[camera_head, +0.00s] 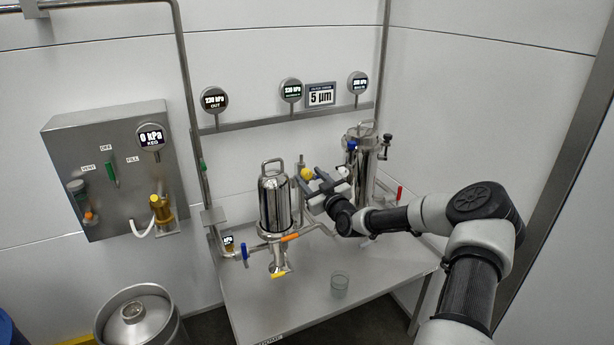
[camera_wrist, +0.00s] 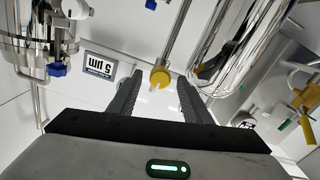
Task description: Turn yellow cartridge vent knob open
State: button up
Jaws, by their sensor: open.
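The yellow knob (camera_head: 306,173) sits high beside the polished cartridge housing (camera_head: 275,205), on its right in the head view. In the wrist view the yellow knob (camera_wrist: 160,76) is on the end of a thin metal pipe, just beyond and between the fingertips. My gripper (camera_head: 312,186) is open and empty, with its fingers pointing at the knob. In the wrist view my gripper (camera_wrist: 158,82) has one finger on each side of the knob's line. I cannot tell whether a finger touches it.
A second steel housing (camera_head: 362,160) with a blue knob stands right behind my gripper. A wall panel (camera_head: 110,170) and a keg (camera_head: 140,318) are at left. The table's front right is clear.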

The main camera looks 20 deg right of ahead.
jog(key=shift+w, duration=1.4)
jog(key=c, duration=1.1)
jog(key=shift+o, duration=0.2)
